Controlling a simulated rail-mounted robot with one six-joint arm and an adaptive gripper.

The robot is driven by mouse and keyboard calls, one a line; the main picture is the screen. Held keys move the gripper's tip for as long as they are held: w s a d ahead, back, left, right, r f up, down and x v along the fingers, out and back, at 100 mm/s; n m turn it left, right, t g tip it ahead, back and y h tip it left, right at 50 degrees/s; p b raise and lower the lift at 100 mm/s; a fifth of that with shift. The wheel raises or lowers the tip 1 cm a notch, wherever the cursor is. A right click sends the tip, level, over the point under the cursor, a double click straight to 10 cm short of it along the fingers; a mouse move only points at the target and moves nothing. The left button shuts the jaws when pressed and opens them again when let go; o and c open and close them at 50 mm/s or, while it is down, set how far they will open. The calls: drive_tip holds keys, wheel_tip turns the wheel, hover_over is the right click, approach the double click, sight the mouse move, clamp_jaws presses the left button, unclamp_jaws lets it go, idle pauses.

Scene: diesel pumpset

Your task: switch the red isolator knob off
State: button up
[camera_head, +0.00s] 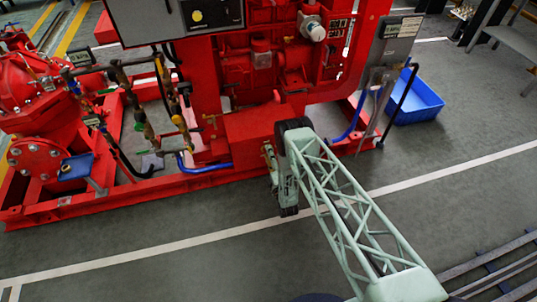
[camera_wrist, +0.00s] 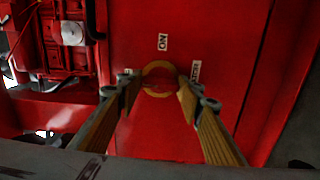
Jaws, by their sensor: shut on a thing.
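The red isolator knob (camera_wrist: 160,82) sits in a yellow ring (camera_wrist: 158,66) on a red panel in the wrist view. An ON label (camera_wrist: 162,42) is above it. A second label (camera_wrist: 195,70) is at its right, too small to read, and another at its left is partly hidden by a finger. My gripper (camera_wrist: 160,92) has one yellow-padded finger on each side of the knob, shut on it. The knob's exact angle is hard to tell. In the head view my gripper (camera_head: 269,158) is at the red box (camera_head: 245,125), and the knob is hidden there.
The red pumpset frame (camera_head: 60,209) runs along the floor. Pipes and valves (camera_head: 150,130) stand left of my arm, and a blue hose (camera_head: 205,168) lies low on the frame. A blue bin (camera_head: 420,105) is at the right. The floor in front is clear.

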idle(0.3)
drive_tip(key=o, duration=0.9)
drive_tip(key=shift+s, duration=0.15)
drive_tip(key=shift+v, duration=5.9)
